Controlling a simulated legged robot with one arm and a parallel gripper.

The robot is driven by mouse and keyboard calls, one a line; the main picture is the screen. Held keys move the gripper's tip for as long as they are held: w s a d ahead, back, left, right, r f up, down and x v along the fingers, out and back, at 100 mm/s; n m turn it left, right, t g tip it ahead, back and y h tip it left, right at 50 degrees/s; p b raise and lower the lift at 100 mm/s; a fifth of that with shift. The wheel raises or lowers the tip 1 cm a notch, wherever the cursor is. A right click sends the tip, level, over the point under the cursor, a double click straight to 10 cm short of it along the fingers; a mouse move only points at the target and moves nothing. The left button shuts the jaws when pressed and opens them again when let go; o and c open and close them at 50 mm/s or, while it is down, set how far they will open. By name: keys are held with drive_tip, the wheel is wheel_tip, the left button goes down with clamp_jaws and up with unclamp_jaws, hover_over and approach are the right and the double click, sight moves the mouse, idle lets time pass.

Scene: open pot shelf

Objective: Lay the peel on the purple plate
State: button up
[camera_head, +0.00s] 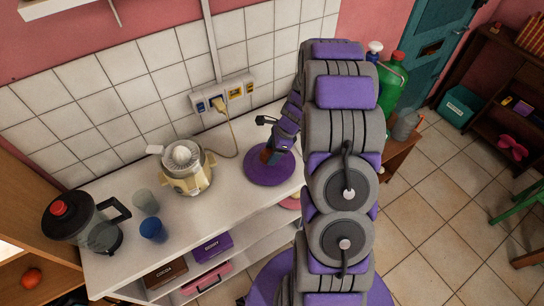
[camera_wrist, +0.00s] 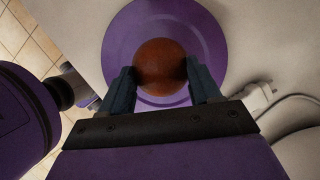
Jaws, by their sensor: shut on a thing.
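The purple plate (camera_head: 268,174) lies on the white counter, right of the juicer. It also fills the upper middle of the wrist view (camera_wrist: 210,32). The peel is a round, orange-brown piece (camera_wrist: 160,58), seen over the plate's middle in the wrist view. My gripper (camera_wrist: 160,72) is shut on the peel, one dark finger on each side. In the head view my gripper (camera_head: 272,152) is over the plate, and the peel is mostly hidden by it. I cannot tell whether the peel touches the plate.
A cream juicer (camera_head: 184,170), a blue cup (camera_head: 153,230), a clear glass (camera_head: 145,201) and a blender jug (camera_head: 90,227) stand to the left on the counter. A socket strip with a plugged cord (camera_head: 223,95) is on the tiled wall behind. Green and white bottles (camera_head: 391,80) stand right of my arm.

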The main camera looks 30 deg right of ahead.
wheel_tip(320, 180, down, 3)
drive_tip(key=shift+d+f+b, duration=0.1)
drive_tip(key=shift+f+b, duration=0.05)
drive_tip(key=shift+b, duration=0.3)
drive_tip(key=o, duration=1)
